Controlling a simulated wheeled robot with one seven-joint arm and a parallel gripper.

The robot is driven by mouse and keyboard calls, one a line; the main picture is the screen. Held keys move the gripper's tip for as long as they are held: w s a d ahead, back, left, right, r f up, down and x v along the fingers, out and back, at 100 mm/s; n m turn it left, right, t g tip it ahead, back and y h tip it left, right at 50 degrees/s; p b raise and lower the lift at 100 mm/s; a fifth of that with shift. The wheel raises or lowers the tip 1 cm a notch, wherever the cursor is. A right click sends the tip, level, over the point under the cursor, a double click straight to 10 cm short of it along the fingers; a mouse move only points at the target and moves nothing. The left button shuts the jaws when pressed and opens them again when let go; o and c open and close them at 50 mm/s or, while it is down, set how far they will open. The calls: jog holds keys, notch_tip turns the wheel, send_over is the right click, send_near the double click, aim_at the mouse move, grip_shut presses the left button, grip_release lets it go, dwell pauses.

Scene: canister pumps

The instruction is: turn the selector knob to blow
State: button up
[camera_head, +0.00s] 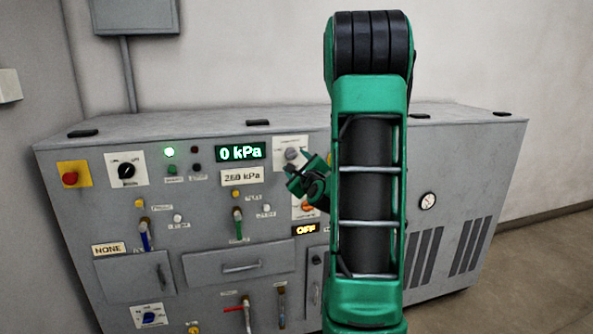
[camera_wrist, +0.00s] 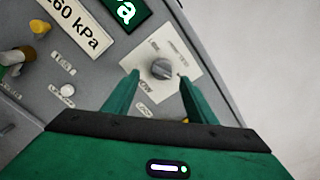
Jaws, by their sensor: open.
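The knob that looks like the selector is a grey round knob (camera_head: 291,154) on a white label plate at the panel's upper right. In the wrist view the knob (camera_wrist: 162,69) sits on its tilted plate (camera_wrist: 187,70), with small labels around it. One label by the left finger seems to end in "OW" and is partly covered; the others are too small to read surely. My gripper (camera_head: 297,176) is open just in front of the panel. In the wrist view its two green fingers (camera_wrist: 159,83) point toward the knob, one on either side of it, with no visible contact.
The grey cabinet (camera_head: 60,205) carries a red button (camera_head: 70,178), a black dial (camera_head: 126,170), a blue knob (camera_head: 150,317), levers and drawers. Displays read "0 kPa" (camera_head: 240,153) and "OFF" (camera_head: 305,229). My arm hides part of the cabinet front.

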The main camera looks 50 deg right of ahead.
jog(key=v, duration=0.5)
jog(key=shift+w+a, duration=0.1)
dwell(0.4)
jog(key=s+a+f+n+g+y, duration=0.25)
jog(key=a+f+n+y, duration=0.2)
jog(key=a+n, duration=0.35)
jog(key=s+a+f+n+g+y, duration=0.1)
jog(key=a+f+n+g+y, duration=0.2)
jog(key=a+f+n, duration=0.35)
jog(key=s+a+n+g, duration=0.3)
jog(key=s+n, duration=0.1)
jog(key=s, duration=0.4)
jog(key=s+a+n+g+y, duration=0.1)
jog(key=s+a+n+g, duration=0.2)
jog(key=s, duration=0.5)
jog(key=s+a+n+g+y, duration=0.1)
jog(key=s+a+n+g, duration=0.3)
jog(key=s, duration=0.4)
jog(key=shift+s+a+n, duration=0.2)
jog(key=shift+a+n, duration=0.05)
jog(key=shift+n, duration=0.5)
